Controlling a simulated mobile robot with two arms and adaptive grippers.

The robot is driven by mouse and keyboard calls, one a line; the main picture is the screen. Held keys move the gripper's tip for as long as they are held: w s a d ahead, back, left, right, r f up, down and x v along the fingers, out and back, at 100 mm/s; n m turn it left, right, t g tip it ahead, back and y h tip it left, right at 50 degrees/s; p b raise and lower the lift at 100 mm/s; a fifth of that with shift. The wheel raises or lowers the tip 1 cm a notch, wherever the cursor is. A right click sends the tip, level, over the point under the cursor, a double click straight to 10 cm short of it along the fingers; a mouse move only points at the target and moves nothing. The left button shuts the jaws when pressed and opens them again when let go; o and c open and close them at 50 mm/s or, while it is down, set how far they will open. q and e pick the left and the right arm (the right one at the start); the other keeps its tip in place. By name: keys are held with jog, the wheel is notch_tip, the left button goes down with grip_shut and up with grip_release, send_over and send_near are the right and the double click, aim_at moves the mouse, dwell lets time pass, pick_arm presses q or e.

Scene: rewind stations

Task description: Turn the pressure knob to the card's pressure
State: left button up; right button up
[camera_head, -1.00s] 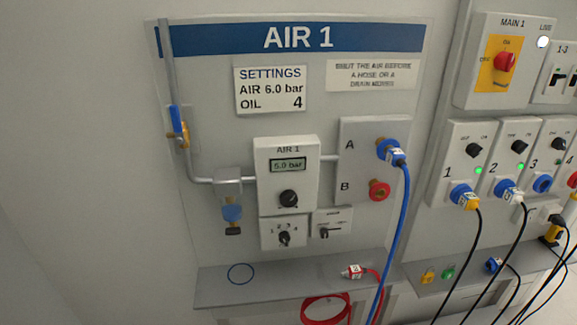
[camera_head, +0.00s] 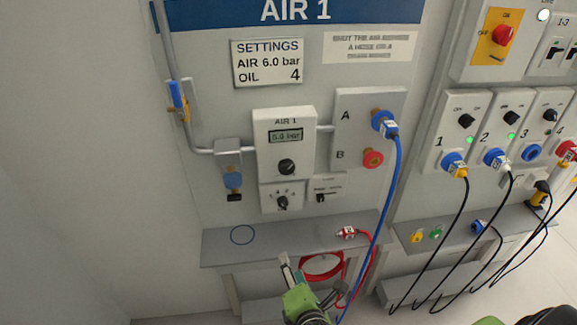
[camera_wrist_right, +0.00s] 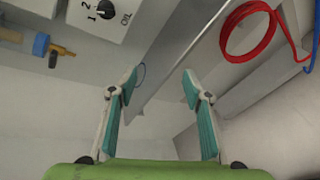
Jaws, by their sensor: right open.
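The pressure knob (camera_head: 286,167) is a black knob on the white AIR 1 unit (camera_head: 302,148), below a small display (camera_head: 285,136) whose first digit is too small to read surely. The settings card (camera_head: 267,63) reads AIR 6.0 bar and OIL 4. My right gripper (camera_head: 312,280) is below and in front of the panel's shelf, well apart from the knob. In the right wrist view its two fingers (camera_wrist_right: 160,85) are spread with nothing between them. The oil knob (camera_wrist_right: 105,9) shows at that view's top edge; the pressure knob is not in it. My left gripper is not in view.
The shelf (camera_head: 222,252) juts out under the panel. A blue hose (camera_head: 393,190) hangs from port A, and a red hose (camera_head: 322,266) is coiled below the shelf. The blue-handled valve (camera_head: 175,95) and the filter (camera_head: 232,178) are left of the unit.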

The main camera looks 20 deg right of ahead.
notch_tip(320, 180, up, 20)
jog(key=d+n+t+h+p, duration=0.1)
jog(key=n+t+h, duration=0.1)
jog(key=t, duration=0.2)
jog(key=p, duration=0.3)
send_near(287, 170)
jog(key=x, duration=0.6)
jog(key=shift+w+d+r, duration=0.1)
jog(key=shift+w+d, duration=0.05)
jog(key=shift+w, duration=0.25)
jog(key=shift+w+d, duration=0.15)
jog(key=shift+w, duration=0.5)
jog(key=c, duration=1.1)
